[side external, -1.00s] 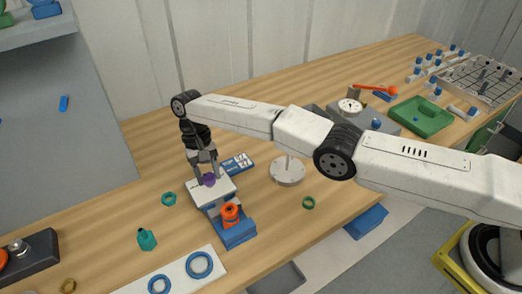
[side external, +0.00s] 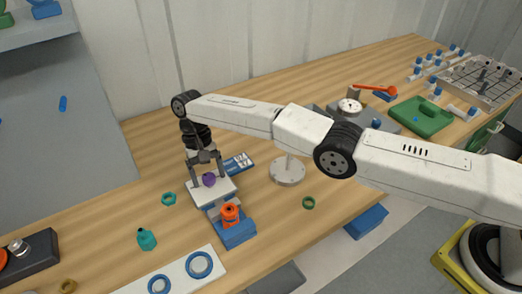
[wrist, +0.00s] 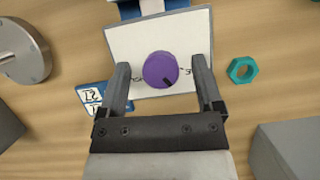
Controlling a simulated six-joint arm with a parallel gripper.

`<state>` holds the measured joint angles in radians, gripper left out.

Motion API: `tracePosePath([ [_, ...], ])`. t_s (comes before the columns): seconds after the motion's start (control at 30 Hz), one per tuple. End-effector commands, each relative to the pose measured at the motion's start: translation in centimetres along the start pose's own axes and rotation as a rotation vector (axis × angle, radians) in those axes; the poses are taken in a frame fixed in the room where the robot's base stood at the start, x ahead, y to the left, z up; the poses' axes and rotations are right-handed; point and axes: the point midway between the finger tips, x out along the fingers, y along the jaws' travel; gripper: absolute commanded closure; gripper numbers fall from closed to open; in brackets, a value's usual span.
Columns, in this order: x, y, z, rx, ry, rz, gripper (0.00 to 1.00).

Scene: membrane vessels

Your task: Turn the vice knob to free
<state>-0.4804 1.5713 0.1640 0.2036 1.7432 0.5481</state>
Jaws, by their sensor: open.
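The purple round knob (side external: 209,180) sits on the white plate (side external: 226,188) of the blue vice. In the wrist view the knob (wrist: 161,69) has a dark pointer line toward its lower right, and the white plate (wrist: 125,45) carries small marks left and right of it, too small to read. My gripper (wrist: 160,64) is open, with one finger on each side of the knob and a visible gap on both sides. It points down over the plate in the side view (side external: 207,178). An orange part (side external: 230,213) sits in the vice's blue front section (side external: 238,234).
A teal nut (side external: 168,198) lies left of the plate, and a blue-and-white card (side external: 238,162) lies behind it. A round metal base (side external: 287,171) with a post stands to the right. A green ring (side external: 308,202) and a teal bottle (side external: 147,239) stand apart on the table.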

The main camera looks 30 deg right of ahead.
Motion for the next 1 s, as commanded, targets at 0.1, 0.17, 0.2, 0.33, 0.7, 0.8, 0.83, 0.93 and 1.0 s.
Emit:
tracePosePath([
  [0.1,-0.11,-0.01,-0.05,0.014,0.001,-0.007,0.16],
  [0.17,-0.10,-0.01,-0.07,0.024,0.000,-0.011,0.16],
  [0.2,-0.10,-0.01,-0.08,0.032,0.000,-0.013,0.16],
  [0.33,-0.12,0.00,-0.11,0.058,0.000,-0.024,0.16],
  [0.7,-0.14,0.07,-0.07,0.165,0.001,-0.069,0.16],
  [0.8,-0.11,0.08,-0.04,0.208,0.000,-0.087,0.16],
  [0.83,-0.13,0.06,-0.05,0.220,0.001,-0.093,0.16],
  [0.93,-0.10,0.09,-0.04,0.269,0.001,-0.112,0.16],
  [1.0,-0.08,0.11,-0.02,0.306,0.000,-0.127,0.16],
])
